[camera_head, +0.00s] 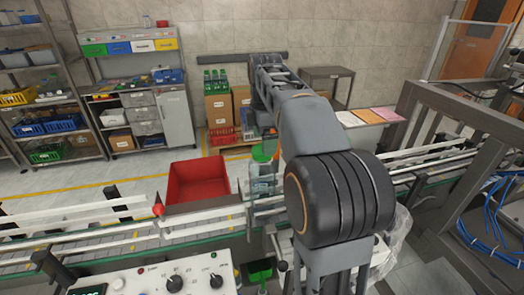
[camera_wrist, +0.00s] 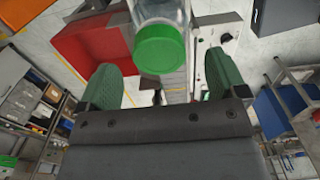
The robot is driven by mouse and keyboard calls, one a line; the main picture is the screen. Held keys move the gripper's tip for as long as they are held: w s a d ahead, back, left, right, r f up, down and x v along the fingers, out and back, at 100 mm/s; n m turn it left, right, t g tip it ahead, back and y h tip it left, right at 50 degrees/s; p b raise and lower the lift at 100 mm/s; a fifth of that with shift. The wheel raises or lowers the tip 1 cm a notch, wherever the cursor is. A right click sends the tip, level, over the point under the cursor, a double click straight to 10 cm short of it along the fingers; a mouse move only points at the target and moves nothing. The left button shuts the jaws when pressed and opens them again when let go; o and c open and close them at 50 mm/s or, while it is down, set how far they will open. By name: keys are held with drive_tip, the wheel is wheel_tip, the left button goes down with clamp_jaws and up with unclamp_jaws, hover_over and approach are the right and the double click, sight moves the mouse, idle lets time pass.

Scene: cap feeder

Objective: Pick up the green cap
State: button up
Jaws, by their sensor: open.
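The green cap (camera_wrist: 160,48) sits on the end of a clear container (camera_wrist: 158,12) in the wrist view. It lies ahead of my gripper (camera_wrist: 160,85), between the lines of its two green-padded fingers and a little beyond their tips. The fingers are spread apart with nothing between them. In the head view the green cap (camera_head: 264,152) is on top of the clear container (camera_head: 263,178) by the conveyor, just left of my arm. My fingertips are hidden there behind my arm.
A red bin (camera_head: 197,181) stands left of the container, beside the conveyor rail (camera_head: 95,213). A control panel (camera_head: 165,277) with knobs is in front. Shelves (camera_head: 50,85) line the left, and a metal frame (camera_head: 460,110) stands on the right.

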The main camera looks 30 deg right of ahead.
drive_tip(key=shift+w+f, duration=0.1)
drive_tip(key=shift+f, duration=1.7)
drive_tip(key=c, duration=1)
drive_tip(key=shift+o, duration=0.2)
drive_tip(key=shift+r, duration=0.15)
